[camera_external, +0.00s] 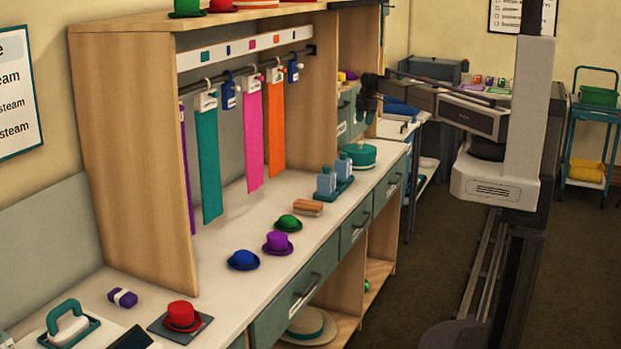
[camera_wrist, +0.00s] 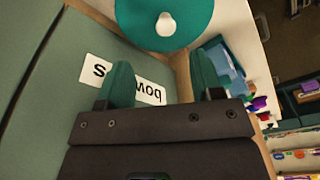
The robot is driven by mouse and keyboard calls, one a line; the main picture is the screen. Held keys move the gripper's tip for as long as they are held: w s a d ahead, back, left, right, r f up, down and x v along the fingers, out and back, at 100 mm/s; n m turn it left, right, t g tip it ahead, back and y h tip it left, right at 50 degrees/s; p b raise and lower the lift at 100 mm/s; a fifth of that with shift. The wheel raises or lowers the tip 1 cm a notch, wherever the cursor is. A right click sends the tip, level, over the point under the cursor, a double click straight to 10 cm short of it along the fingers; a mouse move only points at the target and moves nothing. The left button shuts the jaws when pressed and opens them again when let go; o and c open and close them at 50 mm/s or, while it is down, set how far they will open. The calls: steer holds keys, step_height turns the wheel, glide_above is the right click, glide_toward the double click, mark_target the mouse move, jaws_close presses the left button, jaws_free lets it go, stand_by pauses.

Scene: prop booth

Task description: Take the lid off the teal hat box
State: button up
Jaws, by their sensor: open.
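The teal hat box (camera_external: 358,160) stands at the far end of the white counter. Its round teal lid (camera_wrist: 190,38) shows from above in the wrist view, with a pale round knob (camera_wrist: 165,25) in the middle. The lid sits on the box. My gripper (camera_wrist: 163,80) is open, its two teal-padded fingers apart with nothing between them. The knob lies beyond the fingertips, roughly in line with the gap. In the external view my gripper (camera_external: 367,100) hangs above the hat box, clear of it.
Bottles on a teal tray (camera_external: 343,188) stand just in front of the box. A brush (camera_external: 308,208) and several small hats, such as the green one (camera_external: 288,223), line the counter. A labelled green front (camera_wrist: 75,70) is close beside my gripper. Ribbons hang from a rail.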

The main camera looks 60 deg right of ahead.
mark_target(360, 143)
steer(key=shift+n, duration=0.7)
steer(key=f+b, duration=0.1)
steer(key=b, duration=0.1)
steer(key=a+f+b, duration=0.1)
steer(key=f, duration=0.1)
steer(key=a+f+b, duration=0.1)
steer(key=f+b, duration=0.1)
steer(key=shift+f+b, duration=0.2)
steer(key=shift+b, duration=0.15)
steer(key=f+b, duration=0.5)
steer(key=shift+w+a+f, duration=0.25)
steer(key=shift+w+a, duration=0.05)
steer(key=shift+w, duration=0.05)
steer(key=shift+r, duration=0.25)
steer(key=c, duration=1)
steer(key=shift+o, duration=0.2)
